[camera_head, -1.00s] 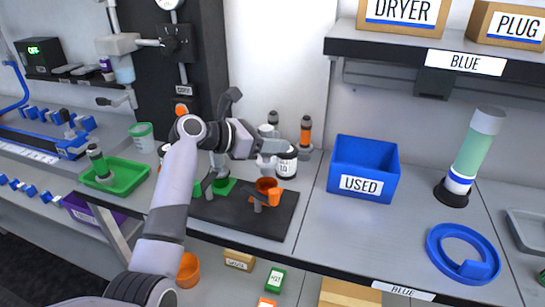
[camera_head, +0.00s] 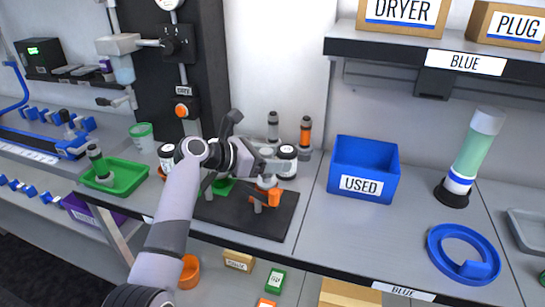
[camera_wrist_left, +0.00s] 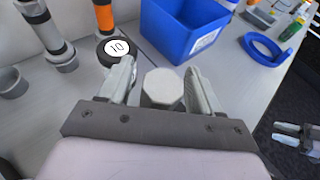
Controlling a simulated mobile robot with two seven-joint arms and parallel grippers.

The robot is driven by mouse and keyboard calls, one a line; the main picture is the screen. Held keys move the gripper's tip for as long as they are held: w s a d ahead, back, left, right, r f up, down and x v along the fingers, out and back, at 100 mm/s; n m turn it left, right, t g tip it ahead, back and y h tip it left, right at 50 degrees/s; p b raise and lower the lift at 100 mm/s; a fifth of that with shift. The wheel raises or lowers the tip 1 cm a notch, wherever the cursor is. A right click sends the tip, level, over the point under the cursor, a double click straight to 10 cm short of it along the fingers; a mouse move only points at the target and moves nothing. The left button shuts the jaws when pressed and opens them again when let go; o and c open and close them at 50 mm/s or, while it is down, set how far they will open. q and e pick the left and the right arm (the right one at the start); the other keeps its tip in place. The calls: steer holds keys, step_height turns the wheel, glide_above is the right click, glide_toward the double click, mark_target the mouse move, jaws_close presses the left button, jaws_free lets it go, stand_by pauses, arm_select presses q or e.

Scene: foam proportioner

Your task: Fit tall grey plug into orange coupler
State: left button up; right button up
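My left gripper (camera_head: 268,168) is over the black mat, pointing down at the orange coupler (camera_head: 270,195). In the head view the plug's lower part (camera_head: 266,182) shows light grey below the fingers, at the coupler's mouth. I cannot tell how deep it sits. My right gripper (camera_wrist_left: 299,139) shows only at the right edge of the left wrist view, with its two fingers apart.
Round jars stand close around the gripper, one of them white-labelled (camera_head: 287,160). Grey and orange cylinders (camera_head: 305,135) stand behind. A blue USED bin (camera_head: 362,168) is to the right. A green tray (camera_head: 115,178) is at the left. The table between mat and bin is clear.

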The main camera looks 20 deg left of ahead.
arm_select(q)
steer(key=shift+r, duration=0.15)
steer(key=shift+s+a+r, duration=0.15)
steer(key=shift+a, duration=0.1)
steer(key=v, duration=1.1)
steer(key=shift+s, duration=0.15)
steer(key=shift+a, duration=0.2)
